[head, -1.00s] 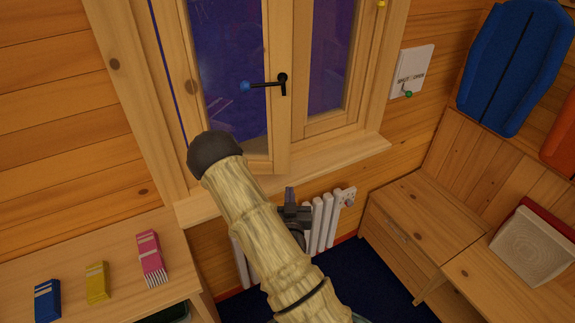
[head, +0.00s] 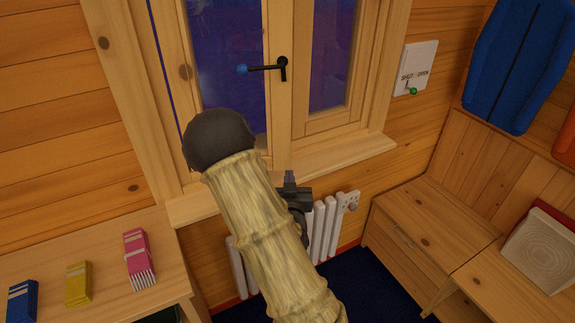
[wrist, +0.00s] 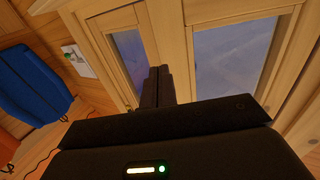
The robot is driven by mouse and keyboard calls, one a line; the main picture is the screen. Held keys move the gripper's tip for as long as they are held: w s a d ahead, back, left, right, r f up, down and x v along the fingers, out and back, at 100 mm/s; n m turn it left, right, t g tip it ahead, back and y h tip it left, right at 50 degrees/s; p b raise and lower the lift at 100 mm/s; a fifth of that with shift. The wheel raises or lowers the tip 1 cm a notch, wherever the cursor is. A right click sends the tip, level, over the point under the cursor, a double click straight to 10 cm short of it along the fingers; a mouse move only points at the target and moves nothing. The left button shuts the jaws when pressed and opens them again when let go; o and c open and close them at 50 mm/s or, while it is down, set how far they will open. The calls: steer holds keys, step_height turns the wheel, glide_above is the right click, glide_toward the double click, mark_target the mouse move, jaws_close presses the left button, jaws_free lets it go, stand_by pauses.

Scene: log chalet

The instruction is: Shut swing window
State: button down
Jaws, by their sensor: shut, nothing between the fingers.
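The window has a left sash (head: 278,110) and a narrower right pane (head: 333,60) in a pale wooden frame. A dark blue strip shows between the left sash and the frame on its left, so the sash looks slightly ajar. Its black handle (head: 268,68) lies level, with a blue knob on the left end. My gripper (head: 290,176) is low in front of the window, near the sill, partly hidden by my arm. In the wrist view my gripper (wrist: 158,72) has its fingers together and empty, pointing toward the window. I cannot tell if it touches the sash.
The sill (head: 345,158) juts out below the window, above a white radiator (head: 322,230). A shut/open switch panel (head: 415,70) is on the right wall section. A wooden cabinet (head: 425,235) stands at right. A shelf (head: 95,255) with small boxes is at left.

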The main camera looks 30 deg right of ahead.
mark_target(289, 152)
steer(key=p+x, duration=0.3)
steer(key=x, duration=0.5)
steer(key=shift+r, duration=0.15)
steer(key=shift+w+d, duration=0.25)
steer(key=shift+w, duration=0.25)
